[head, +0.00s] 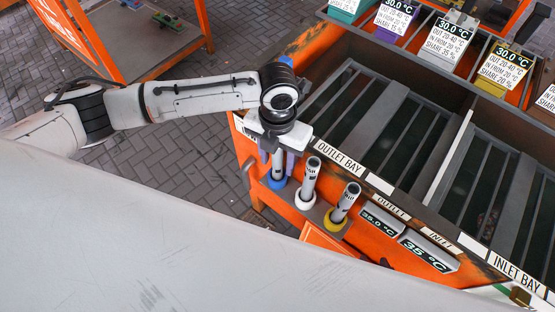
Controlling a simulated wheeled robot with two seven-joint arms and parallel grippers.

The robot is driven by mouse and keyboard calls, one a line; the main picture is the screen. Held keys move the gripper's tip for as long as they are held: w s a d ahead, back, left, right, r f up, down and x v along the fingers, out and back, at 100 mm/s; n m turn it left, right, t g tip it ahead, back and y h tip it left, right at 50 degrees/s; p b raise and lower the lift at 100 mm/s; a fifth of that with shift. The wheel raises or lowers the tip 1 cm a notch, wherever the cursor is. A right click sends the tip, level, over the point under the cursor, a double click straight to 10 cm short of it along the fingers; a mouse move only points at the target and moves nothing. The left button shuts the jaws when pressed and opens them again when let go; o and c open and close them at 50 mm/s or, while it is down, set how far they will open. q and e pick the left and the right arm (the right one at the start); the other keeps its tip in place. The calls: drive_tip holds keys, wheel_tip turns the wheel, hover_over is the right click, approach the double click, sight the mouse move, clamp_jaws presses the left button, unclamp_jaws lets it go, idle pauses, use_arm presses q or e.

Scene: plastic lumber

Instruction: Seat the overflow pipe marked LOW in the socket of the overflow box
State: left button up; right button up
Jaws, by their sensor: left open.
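Three grey upright overflow pipes stand in a row on a small shelf on the front of the orange bench. One has a blue collar (278,182), one a white collar (308,180), one a yellow collar (345,203). Dark marks show on the pipes, too small to read, so I cannot tell which is LOW. My left gripper (277,160) points down over the blue-collared pipe. Its fingers are open, one on each side of that pipe, and the gripper hides the pipe's top. I cannot make out the overflow box or its socket. My right gripper is out of view.
The orange bench holds slatted bays labelled OUTLET BAY (339,163) and INLET BAY (517,273). Two displays (382,221) sit on its front edge. Coloured boxes with temperature signs (447,38) line the back. An orange-framed table (140,45) stands at upper left. Paved floor lies between.

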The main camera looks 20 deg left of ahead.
use_arm(q)
clamp_jaws()
drive_tip(key=shift+r, duration=0.1)
